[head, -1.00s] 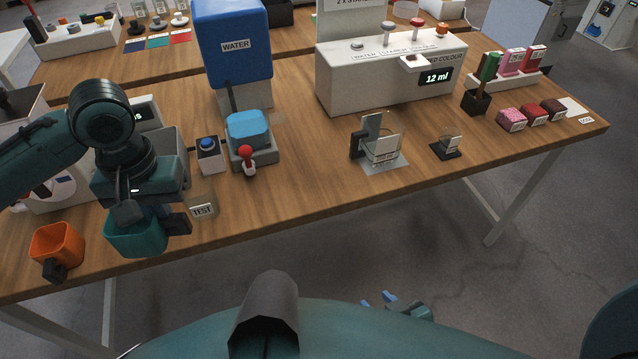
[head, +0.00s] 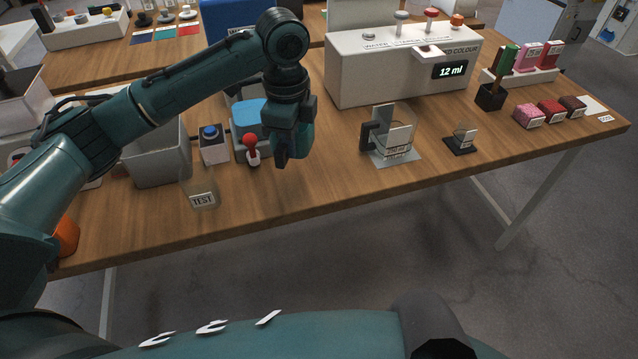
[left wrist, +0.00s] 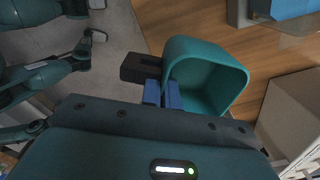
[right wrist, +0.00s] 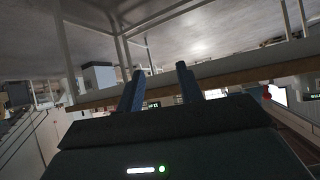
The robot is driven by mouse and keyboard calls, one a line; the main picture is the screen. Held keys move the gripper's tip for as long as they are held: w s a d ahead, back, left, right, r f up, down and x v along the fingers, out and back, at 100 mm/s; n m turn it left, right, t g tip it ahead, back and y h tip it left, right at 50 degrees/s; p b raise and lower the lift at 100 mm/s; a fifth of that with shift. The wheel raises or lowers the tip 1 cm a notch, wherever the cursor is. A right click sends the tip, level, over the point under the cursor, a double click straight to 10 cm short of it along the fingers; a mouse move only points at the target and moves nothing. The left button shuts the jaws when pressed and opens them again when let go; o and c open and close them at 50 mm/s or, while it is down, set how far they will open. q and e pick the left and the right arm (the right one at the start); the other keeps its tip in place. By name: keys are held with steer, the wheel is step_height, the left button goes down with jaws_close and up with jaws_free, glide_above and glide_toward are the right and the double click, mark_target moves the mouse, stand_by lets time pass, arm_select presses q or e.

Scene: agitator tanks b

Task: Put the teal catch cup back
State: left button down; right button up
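The teal catch cup (left wrist: 236,92) shows large in the left wrist view, with its open mouth facing the camera. The blue fingers of my left gripper (left wrist: 163,95) are shut on its dark handle (left wrist: 140,68). In the head view my left gripper (head: 284,150) hangs over the table's middle, right of the red-knobbed lever. Only part of the teal cup (head: 306,140) shows there, mostly hidden behind the gripper. My right gripper (right wrist: 158,88) is open and empty in the right wrist view, below the level of a table edge; it is not visible in the head view.
An orange cup (head: 67,236) is partly hidden by my left arm. The TEST beaker (head: 203,198) stands near the front edge. A clear jug on a grey plate (head: 405,158) and a small dark stand (head: 461,146) are to the right. The dispenser (head: 375,75) reads 12 ml.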

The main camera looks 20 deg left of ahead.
mark_target(298, 138)
arm_select(q)
steer(key=w+m, duration=0.1)
steer(key=m, duration=0.1)
steer(key=w+f+m+b, duration=0.1)
steer(key=m, duration=0.1)
steer(key=w+m, duration=0.1)
steer(key=m, duration=0.2)
steer(key=shift+d+f+b, duration=0.15)
steer(key=shift+f+b, duration=0.1)
steer(key=shift+b, duration=0.1)
steer(key=m, duration=0.2)
steer(key=w+m, duration=0.1)
steer(key=m, duration=0.1)
steer(key=shift+w+f+b, duration=0.2)
steer(key=shift+b, duration=0.2)
steer(key=shift+f+m, duration=0.2)
steer(key=shift+m, duration=0.1)
step_height(298, 138, down, 10)
steer(key=shift+r, duration=0.15)
steer(key=c, duration=1.7)
jaws_free()
